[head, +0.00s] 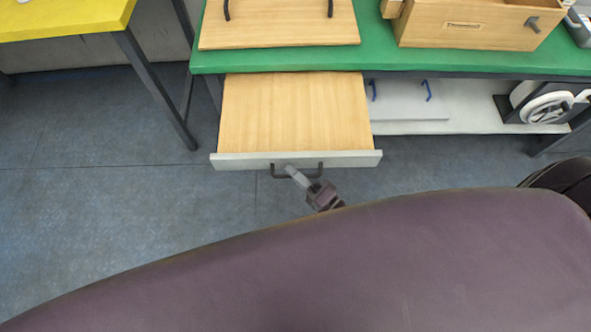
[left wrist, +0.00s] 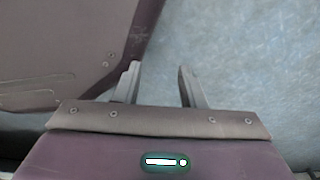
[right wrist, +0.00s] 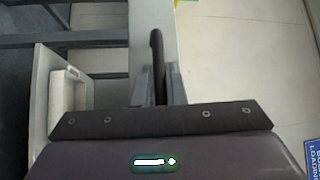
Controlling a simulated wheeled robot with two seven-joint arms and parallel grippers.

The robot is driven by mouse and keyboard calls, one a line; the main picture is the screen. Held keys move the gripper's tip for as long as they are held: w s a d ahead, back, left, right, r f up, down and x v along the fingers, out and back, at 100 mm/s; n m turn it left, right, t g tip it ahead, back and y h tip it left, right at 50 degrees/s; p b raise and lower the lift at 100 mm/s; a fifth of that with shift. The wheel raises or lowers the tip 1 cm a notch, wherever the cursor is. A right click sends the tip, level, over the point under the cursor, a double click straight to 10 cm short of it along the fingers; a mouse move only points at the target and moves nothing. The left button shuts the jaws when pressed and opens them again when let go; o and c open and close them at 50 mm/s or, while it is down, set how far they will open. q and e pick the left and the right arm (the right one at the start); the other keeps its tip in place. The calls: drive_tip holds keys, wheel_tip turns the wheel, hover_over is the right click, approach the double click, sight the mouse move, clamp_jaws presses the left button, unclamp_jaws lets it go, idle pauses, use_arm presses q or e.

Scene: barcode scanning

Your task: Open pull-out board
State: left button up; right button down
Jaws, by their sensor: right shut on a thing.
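The pull-out board (head: 295,110) is a light wooden panel with a pale grey front edge. It extends out from under the green table (head: 375,62) in the head view. A dark handle (head: 312,172) sits on its front edge. My right gripper (head: 292,172) is shut on this handle. In the right wrist view the dark handle (right wrist: 157,50) stands between the fingers of my right gripper (right wrist: 160,85). My left gripper (left wrist: 158,78) is open and empty above the blue floor in the left wrist view; it is not visible in the head view.
A wooden board with dark handles (head: 278,25) and a wooden box (head: 470,22) are on the green table. A white shelf (head: 470,110) below holds a white panel with blue handles (head: 410,100). A yellow table (head: 62,20) stands at left. Floor in front is clear.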

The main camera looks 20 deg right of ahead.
drive_tip(key=c, duration=1.8)
unclamp_jaws()
drive_tip(key=shift+o, duration=0.2)
use_arm(q)
drive_tip(key=shift+w+d+r, duration=0.1)
drive_tip(key=shift+w+d, duration=0.05)
drive_tip(key=shift+w, duration=0.35)
use_arm(e)
drive_tip(key=v, duration=0.8)
use_arm(q)
drive_tip(key=shift+s, duration=0.2)
use_arm(e)
drive_tip(key=shift+w, duration=0.1)
